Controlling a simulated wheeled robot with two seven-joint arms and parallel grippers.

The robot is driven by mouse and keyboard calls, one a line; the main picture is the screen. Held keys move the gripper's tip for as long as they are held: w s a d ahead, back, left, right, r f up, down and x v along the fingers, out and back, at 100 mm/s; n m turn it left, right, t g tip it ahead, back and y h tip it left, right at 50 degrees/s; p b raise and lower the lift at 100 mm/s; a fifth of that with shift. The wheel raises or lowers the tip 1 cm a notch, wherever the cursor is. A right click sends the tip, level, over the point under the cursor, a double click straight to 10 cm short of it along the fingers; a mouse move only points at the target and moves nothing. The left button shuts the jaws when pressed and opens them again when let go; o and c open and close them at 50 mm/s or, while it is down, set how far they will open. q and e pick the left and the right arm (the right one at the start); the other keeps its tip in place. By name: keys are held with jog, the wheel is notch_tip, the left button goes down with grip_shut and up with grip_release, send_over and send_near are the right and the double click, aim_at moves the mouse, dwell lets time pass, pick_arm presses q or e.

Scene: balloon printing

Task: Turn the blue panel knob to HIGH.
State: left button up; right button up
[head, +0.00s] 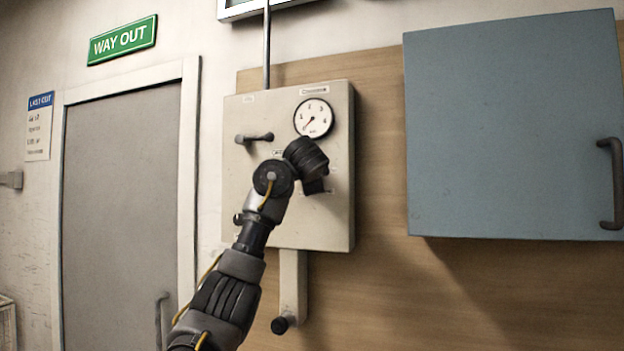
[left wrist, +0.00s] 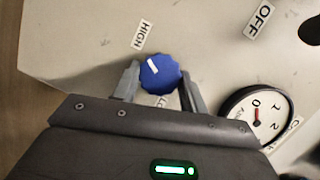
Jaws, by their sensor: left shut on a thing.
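The blue knob (left wrist: 160,74) is on the front of the beige panel (head: 245,205). It sits between the two grey fingers of my left gripper (left wrist: 160,84), which are shut on its sides. A short white mark shows on the knob's upper left part. The HIGH label (left wrist: 143,34) is above and slightly left of the knob in the left wrist view. Another label below the knob is mostly hidden by my gripper. In the head view my left gripper (head: 315,186) is at the panel, and my wrist hides the knob. My right gripper is not in view.
A round gauge (head: 313,118) is above my wrist on the panel. A dark lever (head: 254,138) sticks out at the panel's upper left. The OFF label (left wrist: 263,20) shows in the left wrist view. A blue-grey cabinet (head: 505,130) hangs to the right.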

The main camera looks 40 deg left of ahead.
pick_arm(q)
jog(key=o, duration=1)
jog(key=shift+f, duration=0.1)
jog(key=shift+c, duration=0.2)
jog(key=b+v, duration=0.6)
jog(key=v, duration=0.4)
jog(key=shift+s+d, duration=0.2)
jog(key=shift+s, duration=0.05)
